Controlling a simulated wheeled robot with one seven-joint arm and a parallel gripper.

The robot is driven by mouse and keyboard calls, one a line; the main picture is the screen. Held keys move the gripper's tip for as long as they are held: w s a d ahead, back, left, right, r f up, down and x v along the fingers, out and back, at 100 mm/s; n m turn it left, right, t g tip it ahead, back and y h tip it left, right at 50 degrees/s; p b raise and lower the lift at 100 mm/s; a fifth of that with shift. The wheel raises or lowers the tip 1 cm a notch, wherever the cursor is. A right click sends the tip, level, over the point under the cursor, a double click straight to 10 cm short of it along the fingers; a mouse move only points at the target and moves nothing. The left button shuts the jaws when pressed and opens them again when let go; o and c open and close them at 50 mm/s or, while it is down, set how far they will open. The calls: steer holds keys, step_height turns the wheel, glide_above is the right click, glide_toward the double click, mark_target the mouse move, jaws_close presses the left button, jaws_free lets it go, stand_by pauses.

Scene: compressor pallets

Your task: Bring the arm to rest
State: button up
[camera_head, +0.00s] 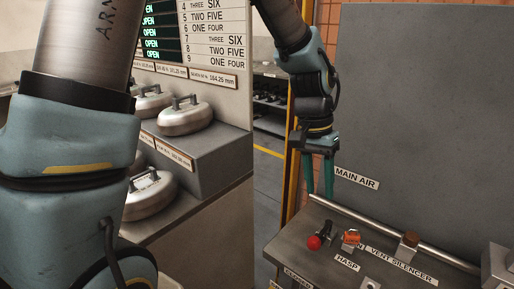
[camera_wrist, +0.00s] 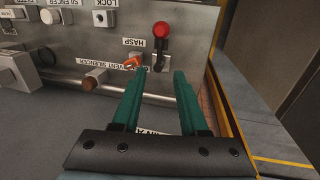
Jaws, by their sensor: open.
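My gripper (camera_head: 319,192) hangs from my arm at the near left edge of the grey panel, fingers pointing down, above the sloped control panel. In the wrist view its two teal fingers (camera_wrist: 160,74) are apart with nothing between them. A lever with a red knob (camera_wrist: 162,30) is beyond the fingertips, and an orange piece (camera_wrist: 133,62) is just past the left fingertip. The red knob (camera_head: 314,243) shows below the gripper in the head view, apart from it.
The control panel (camera_head: 330,270) carries a brown knob (camera_head: 410,240) and a long rail (camera_head: 400,237). A "MAIN AIR" label (camera_head: 356,178) is on the tall grey panel (camera_head: 430,120). Metal round-bodied weights (camera_head: 186,119) stand on steps at left. Open floor (camera_head: 267,180) shows between.

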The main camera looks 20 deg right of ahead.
steer(key=w+a+n+t, duration=0.1)
steer(key=w+a+n, duration=0.1)
steer(key=w+a, duration=0.45)
steer(key=w+a+n+t, duration=0.1)
steer(key=w+a+n, duration=0.2)
steer(key=a, duration=0.6)
steer(key=a+n+t+y, duration=0.1)
steer(key=a+n, duration=0.4)
steer(key=a, duration=1.4)
steer(key=shift+w, duration=0.2)
